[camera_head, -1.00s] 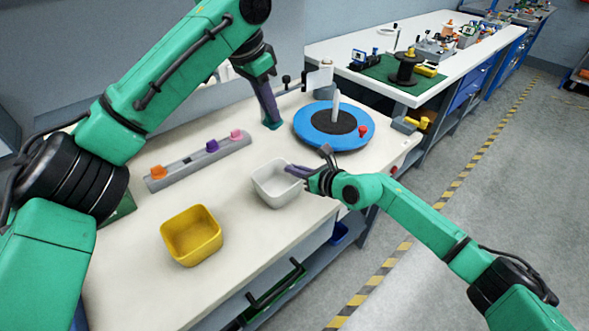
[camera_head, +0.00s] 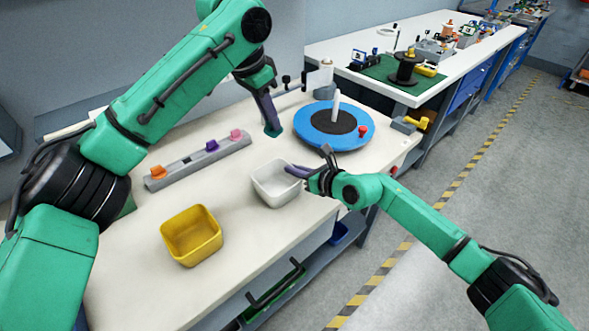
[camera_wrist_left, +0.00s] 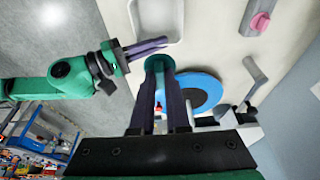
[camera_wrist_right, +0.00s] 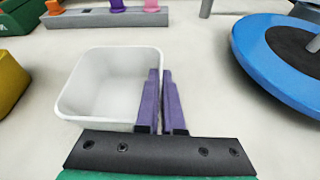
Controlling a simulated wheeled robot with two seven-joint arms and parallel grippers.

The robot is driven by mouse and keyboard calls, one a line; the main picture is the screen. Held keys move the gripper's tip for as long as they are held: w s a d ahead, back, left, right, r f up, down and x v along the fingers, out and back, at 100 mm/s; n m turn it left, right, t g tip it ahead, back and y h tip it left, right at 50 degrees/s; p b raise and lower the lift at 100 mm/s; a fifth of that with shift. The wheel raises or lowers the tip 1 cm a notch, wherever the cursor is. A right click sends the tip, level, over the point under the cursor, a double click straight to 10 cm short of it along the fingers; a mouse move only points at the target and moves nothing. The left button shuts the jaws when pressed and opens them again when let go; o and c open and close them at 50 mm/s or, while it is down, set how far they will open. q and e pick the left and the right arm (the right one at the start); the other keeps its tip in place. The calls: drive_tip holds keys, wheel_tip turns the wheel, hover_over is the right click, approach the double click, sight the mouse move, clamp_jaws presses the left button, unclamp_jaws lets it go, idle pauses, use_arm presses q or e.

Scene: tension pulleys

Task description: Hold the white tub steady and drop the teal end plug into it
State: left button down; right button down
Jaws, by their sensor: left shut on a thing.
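The white tub (camera_head: 268,183) stands on the bench in the head view, and also in the right wrist view (camera_wrist_right: 100,85). My right gripper (camera_head: 293,170) is at its right wall, one purple finger on each side of the rim; the narrow finger gap (camera_wrist_right: 161,85) looks shut on the wall. My left gripper (camera_head: 268,112) points down behind the tub, shut on the teal end plug (camera_head: 274,131). In the left wrist view the plug (camera_wrist_left: 159,63) sits between the fingertips, apart from the tub. I cannot tell how high it is above the bench.
A yellow tub (camera_head: 191,236) stands front left. A grey rack (camera_head: 200,161) with orange, purple and pink plugs lies behind it. A blue turntable (camera_head: 350,138) with an upright white post is right of the left gripper. Bare bench lies between rack and white tub.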

use_arm(q)
wheel_tip(320, 180, down, 10)
drive_tip(key=shift+r, duration=0.25)
idle(0.8)
drive_tip(key=c, duration=0.8)
unclamp_jaws()
drive_tip(key=shift+c, duration=0.2)
drive_tip(key=v, duration=1.2)
use_arm(e)
drive_tip(key=c, duration=1)
unclamp_jaws()
